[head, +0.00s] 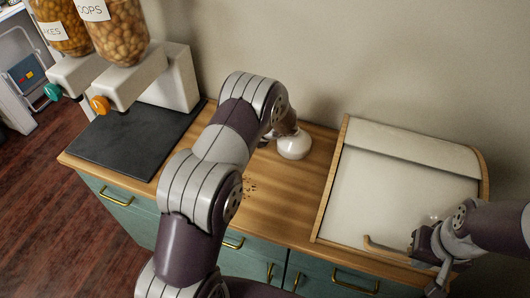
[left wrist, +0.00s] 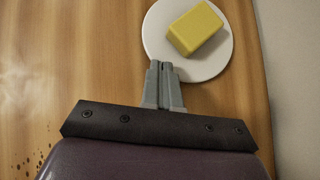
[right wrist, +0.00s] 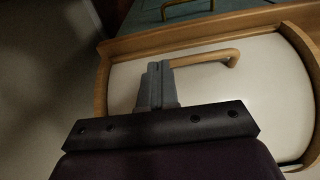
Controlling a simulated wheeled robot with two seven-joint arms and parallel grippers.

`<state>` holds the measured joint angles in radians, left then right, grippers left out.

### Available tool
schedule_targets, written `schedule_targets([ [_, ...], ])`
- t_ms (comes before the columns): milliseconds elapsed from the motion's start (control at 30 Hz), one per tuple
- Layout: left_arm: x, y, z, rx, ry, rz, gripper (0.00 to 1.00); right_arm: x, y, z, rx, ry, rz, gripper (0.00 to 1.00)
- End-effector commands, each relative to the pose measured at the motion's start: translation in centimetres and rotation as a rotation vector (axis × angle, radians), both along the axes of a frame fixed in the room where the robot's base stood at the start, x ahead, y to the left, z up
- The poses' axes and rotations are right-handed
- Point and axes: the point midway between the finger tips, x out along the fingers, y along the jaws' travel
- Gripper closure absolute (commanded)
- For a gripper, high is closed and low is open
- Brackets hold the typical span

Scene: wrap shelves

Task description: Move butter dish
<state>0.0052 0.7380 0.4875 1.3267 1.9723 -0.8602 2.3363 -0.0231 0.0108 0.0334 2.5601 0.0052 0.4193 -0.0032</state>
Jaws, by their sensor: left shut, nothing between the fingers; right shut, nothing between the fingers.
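A yellow block of butter (left wrist: 196,27) lies on a round white dish (left wrist: 211,66) in the left wrist view. My left gripper (left wrist: 165,64) is shut and empty, its tips at or just above the dish's near rim; I cannot tell whether they touch. In the head view my left arm hides the butter and these fingertips.
The bread box with wooden sides (head: 329,190) stands at the right of the wooden counter (head: 285,205). A dark board (head: 135,140) and food dispensers (head: 124,30) are at the left. Crumbs (head: 249,188) lie mid-counter. Teal drawers (head: 262,250) are below.

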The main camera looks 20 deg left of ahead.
Motion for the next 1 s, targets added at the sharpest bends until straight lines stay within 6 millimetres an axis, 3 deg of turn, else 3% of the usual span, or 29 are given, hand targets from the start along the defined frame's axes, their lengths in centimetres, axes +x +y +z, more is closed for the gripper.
schedule_targets([
  [333,-0.2,-0.8,0.4,0.000,0.004,-0.001,1.00,0.0,0.0,-0.2,0.000,0.000,0.000,1.00],
  [700,-1.2,-7.3,7.1,0.000,-0.002,-0.002,1.00,0.0,0.0,-1.4,0.000,0.000,0.000,1.00],
  [1000,-1.6,-9.1,9.1,0.001,0.001,-0.001,1.00,0.0,0.0,-1.5,0.000,0.000,0.000,1.00],
])
